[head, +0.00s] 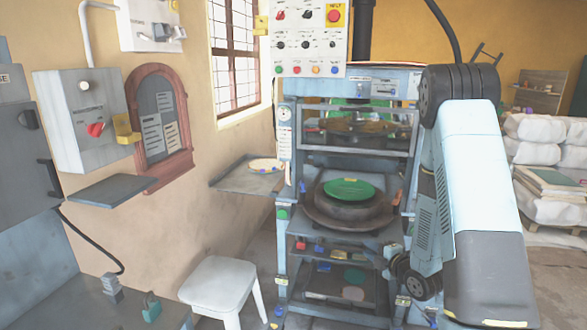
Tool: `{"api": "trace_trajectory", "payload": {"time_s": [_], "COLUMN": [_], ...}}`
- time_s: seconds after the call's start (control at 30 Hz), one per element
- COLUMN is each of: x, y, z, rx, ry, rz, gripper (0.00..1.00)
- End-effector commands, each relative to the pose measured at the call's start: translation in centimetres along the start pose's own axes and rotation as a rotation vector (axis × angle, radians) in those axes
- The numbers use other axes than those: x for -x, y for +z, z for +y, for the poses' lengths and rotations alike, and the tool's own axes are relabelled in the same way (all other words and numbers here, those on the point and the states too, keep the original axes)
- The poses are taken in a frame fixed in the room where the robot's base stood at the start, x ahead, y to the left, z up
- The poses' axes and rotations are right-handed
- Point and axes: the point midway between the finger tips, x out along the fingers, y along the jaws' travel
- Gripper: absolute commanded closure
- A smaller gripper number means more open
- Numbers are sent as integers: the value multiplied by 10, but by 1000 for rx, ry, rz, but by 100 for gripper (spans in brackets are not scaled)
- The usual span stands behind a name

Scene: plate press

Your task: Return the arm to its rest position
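My arm (478,170) stands in the right half of the head view, folded, with a pale blue upper link, dark ribbed joint and grey lower part. A green disc (348,188) lies on a round dark plate (345,212) in the press.
A side shelf (232,180) with a pale plate (266,165) juts left from the press. A white stool (217,286) stands in front. A control panel (308,40) hangs above. Wall boxes (85,120) are at left. White sacks (540,140) are stacked at right.

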Motion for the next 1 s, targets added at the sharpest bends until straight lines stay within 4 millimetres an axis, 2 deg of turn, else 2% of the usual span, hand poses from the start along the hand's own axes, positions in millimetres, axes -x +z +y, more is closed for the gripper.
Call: {"api": "trace_trajectory", "payload": {"time_s": [0.03, 0.27, 0.47, 0.77, 1.0], "x": [0, 6, 22, 63, 108], "y": [2, 11, 14, 9, -7], "z": [13, 55, 92, 142, 175], "rx": [-14, -131, -259, -492, -707], "ry": [-16, -110, -169, -221, -241], "rz": [-21, -136, -250, -428, -563], "gripper": [74, 74, 74, 74, 74]}}
